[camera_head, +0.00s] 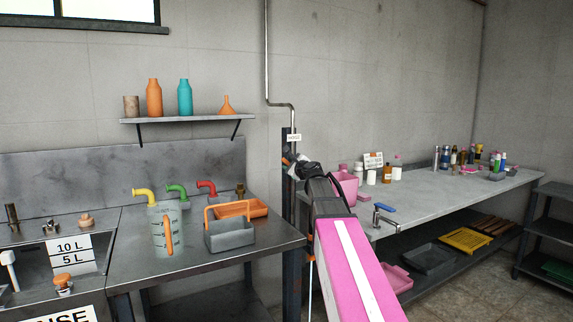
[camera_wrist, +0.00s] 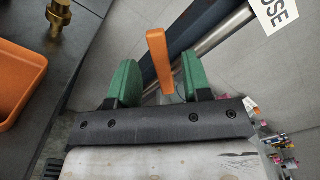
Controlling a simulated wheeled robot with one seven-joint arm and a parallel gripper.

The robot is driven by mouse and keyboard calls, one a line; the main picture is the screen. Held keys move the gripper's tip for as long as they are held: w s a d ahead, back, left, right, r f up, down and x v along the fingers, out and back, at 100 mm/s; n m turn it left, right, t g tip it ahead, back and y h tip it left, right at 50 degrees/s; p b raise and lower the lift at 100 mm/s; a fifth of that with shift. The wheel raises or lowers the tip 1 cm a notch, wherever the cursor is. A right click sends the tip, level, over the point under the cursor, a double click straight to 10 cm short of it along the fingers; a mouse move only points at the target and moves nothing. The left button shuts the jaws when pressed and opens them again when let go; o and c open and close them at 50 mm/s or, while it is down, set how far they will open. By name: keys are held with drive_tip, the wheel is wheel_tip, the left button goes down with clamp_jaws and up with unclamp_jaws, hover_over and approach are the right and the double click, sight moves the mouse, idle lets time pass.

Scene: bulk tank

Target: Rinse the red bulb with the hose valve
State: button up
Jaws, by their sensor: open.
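The hose valve shows an orange lever (camera_wrist: 158,60) in the wrist view, beside a grey pipe (camera_wrist: 222,38) with a HOSE label (camera_wrist: 280,14). My gripper (camera_wrist: 158,76) is open, its green fingers on either side of the lever, with gaps visible between. In the head view my gripper (camera_head: 294,161) is at the wall pipe below a small label (camera_head: 294,137), and my pink arm hides part of the area. I cannot pick out the red bulb for sure in either view.
A steel bench (camera_head: 190,262) at left holds a clear jug (camera_head: 176,228), a grey basket (camera_head: 230,237), an orange tray (camera_head: 257,207) and coloured spouts including a red one (camera_head: 207,186). A long worktop (camera_head: 440,195) with several bottles stands at right.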

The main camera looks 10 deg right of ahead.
sight(287, 163)
drive_tip(key=x, duration=0.3)
drive_tip(key=shift+w+a, duration=0.1)
drive_tip(key=shift+w, duration=0.25)
clamp_jaws()
drive_tip(key=shift+a+f, duration=0.1)
drive_tip(key=shift+f, duration=0.05)
drive_tip(key=shift+s+a+f+n, duration=0.15)
drive_tip(key=shift+f+n, duration=0.45)
drive_tip(key=shift+n, duration=0.75)
drive_tip(key=shift+a+f+n, duration=0.2)
drive_tip(key=shift+f+n, duration=0.4)
drive_tip(key=shift+n, duration=0.7)
drive_tip(key=shift+s+a+f+n, duration=0.15)
drive_tip(key=shift+f+n, duration=0.45)
drive_tip(key=shift+n, duration=0.75)
